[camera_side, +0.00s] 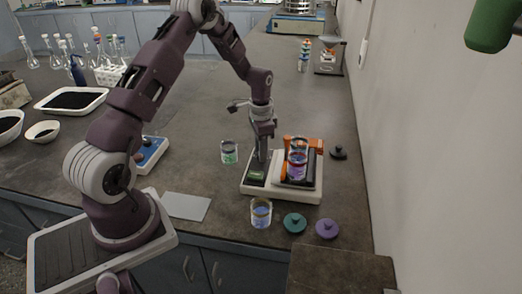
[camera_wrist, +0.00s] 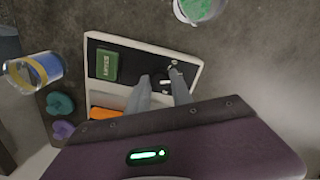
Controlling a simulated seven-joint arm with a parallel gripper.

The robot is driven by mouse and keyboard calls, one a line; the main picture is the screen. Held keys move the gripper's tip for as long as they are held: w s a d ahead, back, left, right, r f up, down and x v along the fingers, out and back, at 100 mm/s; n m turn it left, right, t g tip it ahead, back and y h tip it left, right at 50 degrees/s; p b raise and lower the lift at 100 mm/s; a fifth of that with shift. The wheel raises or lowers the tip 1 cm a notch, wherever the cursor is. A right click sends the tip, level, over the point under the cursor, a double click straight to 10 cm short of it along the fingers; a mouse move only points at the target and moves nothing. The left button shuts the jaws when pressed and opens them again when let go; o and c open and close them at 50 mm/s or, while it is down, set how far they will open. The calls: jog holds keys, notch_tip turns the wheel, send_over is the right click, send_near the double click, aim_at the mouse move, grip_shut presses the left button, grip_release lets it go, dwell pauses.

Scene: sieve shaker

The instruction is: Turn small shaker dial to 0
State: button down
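The small shaker is a white base (camera_side: 306,196) with a black control panel, and a jar with purple and red bands (camera_side: 297,165) stands on its platform beside orange clamps (camera_side: 316,144). In the wrist view, its black panel (camera_wrist: 122,76) carries a green display (camera_wrist: 107,66) and, to the right, a small dial with light marks (camera_wrist: 164,82). My gripper (camera_wrist: 160,78) points down at the panel, its fingers apart on either side of the dial area. Whether they touch the dial is unclear. In the side view my gripper (camera_side: 262,150) is low over the panel and hides the dial.
A jar with green contents (camera_side: 229,152) stands left of the shaker, and a jar with blue contents (camera_side: 261,212) stands in front. Teal (camera_side: 295,222), purple (camera_side: 327,229) and black (camera_side: 338,152) lids lie nearby. A blue-and-white device (camera_side: 150,152) sits further left.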

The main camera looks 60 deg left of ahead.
jog(key=shift+n, duration=0.3)
jog(key=n, duration=0.3)
jog(key=shift+r+n, duration=0.1)
jog(key=shift+n, duration=2.1)
jog(key=shift+w, duration=0.1)
jog(key=c, duration=1.1)
grip_release()
